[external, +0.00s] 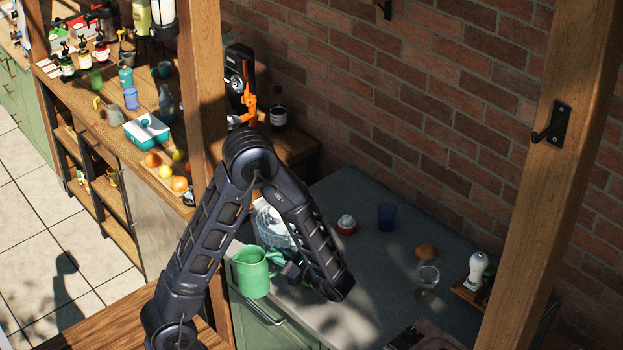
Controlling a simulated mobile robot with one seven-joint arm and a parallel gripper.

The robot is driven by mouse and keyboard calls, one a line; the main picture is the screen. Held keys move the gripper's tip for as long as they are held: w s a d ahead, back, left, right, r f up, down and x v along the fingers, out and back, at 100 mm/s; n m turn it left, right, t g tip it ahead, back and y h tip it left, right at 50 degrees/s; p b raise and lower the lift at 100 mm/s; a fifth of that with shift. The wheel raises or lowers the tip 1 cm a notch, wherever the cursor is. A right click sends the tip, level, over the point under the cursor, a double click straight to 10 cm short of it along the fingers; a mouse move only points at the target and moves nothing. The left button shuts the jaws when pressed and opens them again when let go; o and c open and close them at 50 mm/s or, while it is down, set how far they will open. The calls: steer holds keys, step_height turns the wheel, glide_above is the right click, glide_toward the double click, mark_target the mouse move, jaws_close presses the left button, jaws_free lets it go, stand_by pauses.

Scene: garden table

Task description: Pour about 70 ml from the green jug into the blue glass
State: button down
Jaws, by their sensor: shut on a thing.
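The green jug (252,275) is near the front left edge of the grey counter, roughly upright with its open top showing. My gripper (283,266) is shut on the jug at its right side, by the handle; the fingers are small and partly covered by my arm. I cannot tell whether the jug's base clears the surface, and its contents are not visible. A blue glass (387,217) stands upright on the grey counter toward the brick wall, to the right of the jug and apart from it.
A pale blue basket (268,228) stands behind the jug, partly hidden by my arm. A red-and-white item (346,224), a bun (425,252) and a clear glass (428,276) are around the blue glass. Another blue glass (130,98) is on the wooden counter at left. A wooden post (550,180) rises at right.

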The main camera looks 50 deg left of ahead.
steer(key=w+d+r+m+t+h, duration=0.1)
steer(key=w+d+r+m+t, duration=0.3)
steer(key=t, duration=0.3)
steer(key=w+d+r+m+t+h, duration=0.1)
steer(key=w+d+m+t, duration=0.2)
steer(key=w+m+t, duration=0.25)
steer(key=w+d+r+m+t+h, duration=0.1)
steer(key=w+d+m+t+h, duration=0.25)
steer(key=d, duration=0.25)
steer(key=w+d+r+m+t+h, duration=0.1)
steer(key=w+d+m+t+h, duration=0.1)
steer(key=d+t+h, duration=0.3)
steer(key=s+d+r+m+g+h, duration=0.1)
steer(key=s+d+m+h, duration=0.2)
steer(key=d+h, duration=0.3)
steer(key=s+d+r+m+g+h, duration=0.1)
steer(key=d+m+h, duration=0.5)
steer(key=d, duration=1)
steer(key=s+d+r+m+g+h, duration=0.1)
steer(key=s+d+m+h, duration=0.3)
steer(key=d, duration=0.7)
steer(key=s+r+h, duration=0.1)
steer(key=s+h, duration=0.1)
steer(key=shift+d+r+m+h, duration=0.25)
steer(key=shift+d+m+h, duration=0.05)
steer(key=shift+d+h, duration=0.05)
